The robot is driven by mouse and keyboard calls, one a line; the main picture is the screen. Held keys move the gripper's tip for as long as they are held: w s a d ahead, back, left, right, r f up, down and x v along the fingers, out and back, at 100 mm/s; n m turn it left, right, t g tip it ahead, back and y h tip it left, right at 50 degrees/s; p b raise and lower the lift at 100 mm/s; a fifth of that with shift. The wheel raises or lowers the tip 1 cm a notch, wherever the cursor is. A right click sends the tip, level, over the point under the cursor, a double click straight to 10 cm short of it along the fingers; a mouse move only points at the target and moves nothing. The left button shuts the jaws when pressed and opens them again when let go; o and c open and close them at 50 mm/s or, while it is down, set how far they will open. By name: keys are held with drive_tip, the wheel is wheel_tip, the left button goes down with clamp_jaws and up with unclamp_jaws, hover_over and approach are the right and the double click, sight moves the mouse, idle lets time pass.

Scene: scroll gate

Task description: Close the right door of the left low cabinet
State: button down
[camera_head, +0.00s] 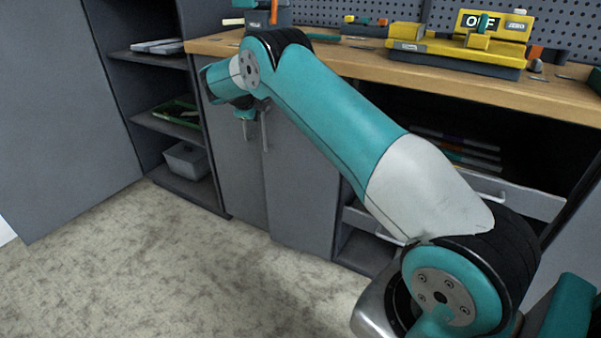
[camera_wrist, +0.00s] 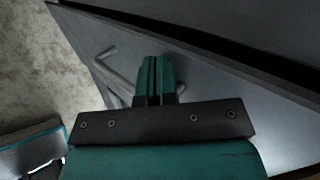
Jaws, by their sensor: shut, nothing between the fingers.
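The left low cabinet under the workbench has two grey doors in the head view. Its right door (camera_head: 300,195) carries a vertical bar handle (camera_head: 265,130) near its left edge. Its left door (camera_head: 237,170) has a handle (camera_head: 246,130) beside that one. The right door's bottom edge looks slightly forward of the left door's, so it seems a little ajar. My gripper (camera_head: 244,117) is in front of the doors' upper part, near the handles. In the wrist view my gripper (camera_wrist: 154,65) is shut and empty, over a grey door panel with a bar handle (camera_wrist: 118,72); contact cannot be told.
A wooden worktop (camera_head: 460,82) with yellow equipment (camera_head: 460,45) lies above. Open shelves (camera_head: 175,125) stand at the left, beside a large grey panel (camera_head: 60,110). A drawer (camera_head: 510,195) sticks out at the right. Bare floor (camera_head: 170,270) lies in front.

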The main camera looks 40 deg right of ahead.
drive_tip(key=shift+w+d, duration=0.15)
drive_tip(key=shift+d, duration=0.15)
